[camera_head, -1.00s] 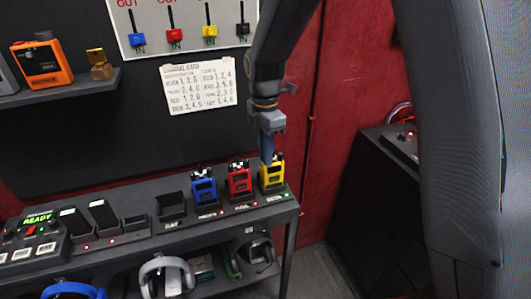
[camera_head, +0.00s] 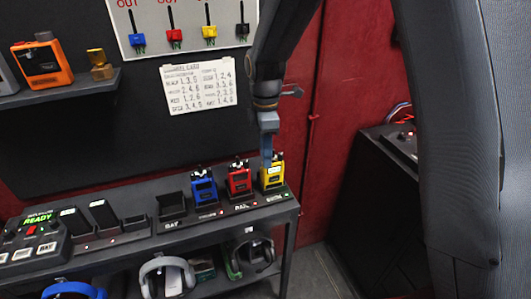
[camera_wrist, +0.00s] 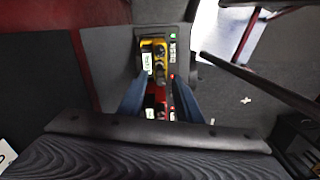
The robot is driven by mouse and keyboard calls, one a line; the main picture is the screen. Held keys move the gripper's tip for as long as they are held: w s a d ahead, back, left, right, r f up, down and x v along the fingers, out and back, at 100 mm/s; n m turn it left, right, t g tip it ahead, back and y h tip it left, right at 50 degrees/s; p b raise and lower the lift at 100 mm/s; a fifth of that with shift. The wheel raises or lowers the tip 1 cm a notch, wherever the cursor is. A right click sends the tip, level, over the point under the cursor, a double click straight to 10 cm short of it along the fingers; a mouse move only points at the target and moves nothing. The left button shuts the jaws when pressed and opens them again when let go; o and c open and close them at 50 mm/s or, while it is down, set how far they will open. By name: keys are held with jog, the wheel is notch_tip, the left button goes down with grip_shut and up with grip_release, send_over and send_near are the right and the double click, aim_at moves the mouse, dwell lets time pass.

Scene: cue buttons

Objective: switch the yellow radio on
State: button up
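The yellow radio (camera_head: 273,176) stands upright in the rightmost charging slot of the dark shelf, beside the red radio. In the wrist view the yellow radio (camera_wrist: 153,50) lies beyond my fingertips, with a pale display or label on its left side and dark knobs on top. My gripper (camera_head: 267,160) points down at the top left of the yellow radio. In the wrist view my gripper's two blue fingers (camera_wrist: 160,84) are apart, with the red radio (camera_wrist: 156,101) showing between and below them. I cannot tell whether a finger touches the yellow radio.
The red radio (camera_head: 238,180) and blue radio (camera_head: 203,189) stand close by on the left. A dark shelf (camera_head: 225,217) carries them, with headphones (camera_head: 166,272) below. A paper card (camera_head: 201,89) hangs on the wall. A black cabinet (camera_head: 375,190) stands at right.

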jog(key=shift+r, duration=0.1)
notch_tip(320, 180, up, 8)
jog(key=b, duration=0.2)
jog(key=shift+w+f+b, duration=0.1)
jog(key=shift+f+b, duration=0.1)
jog(key=shift+b, duration=0.2)
